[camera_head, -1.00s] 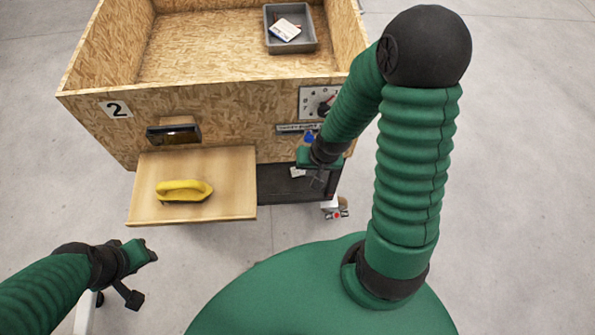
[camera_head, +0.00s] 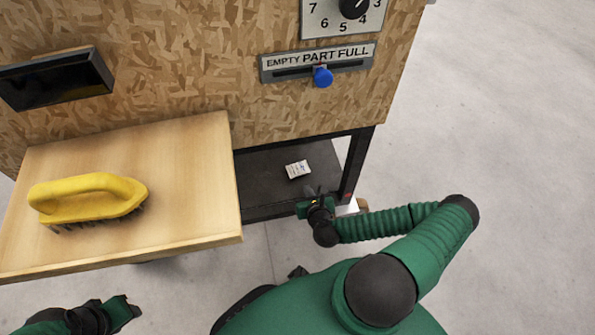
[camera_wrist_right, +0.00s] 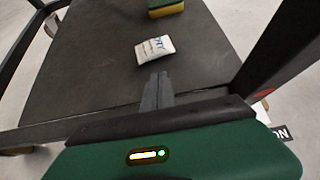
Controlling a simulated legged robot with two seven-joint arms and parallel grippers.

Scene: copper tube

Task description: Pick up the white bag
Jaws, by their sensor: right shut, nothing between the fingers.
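The small white bag (camera_head: 298,169) with dark print lies on the dark lower shelf (camera_head: 262,166) under the wooden box. It also shows in the right wrist view (camera_wrist_right: 155,48), just beyond my fingertips. My right gripper (camera_head: 316,190) is at the shelf's front edge, a little short of the bag. In the right wrist view its fingers (camera_wrist_right: 157,78) are together and empty, apart from the bag. My left gripper (camera_head: 131,308) is at the bottom left, far from the bag; its fingers are too unclear to judge.
A yellow-handled brush (camera_head: 88,196) lies on the wooden board (camera_head: 190,170) left of the shelf. A black post (camera_head: 355,162) stands at the shelf's right. A yellow and green sponge (camera_wrist_right: 165,8) lies deeper on the shelf. A slider with a blue knob (camera_head: 322,76) is above.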

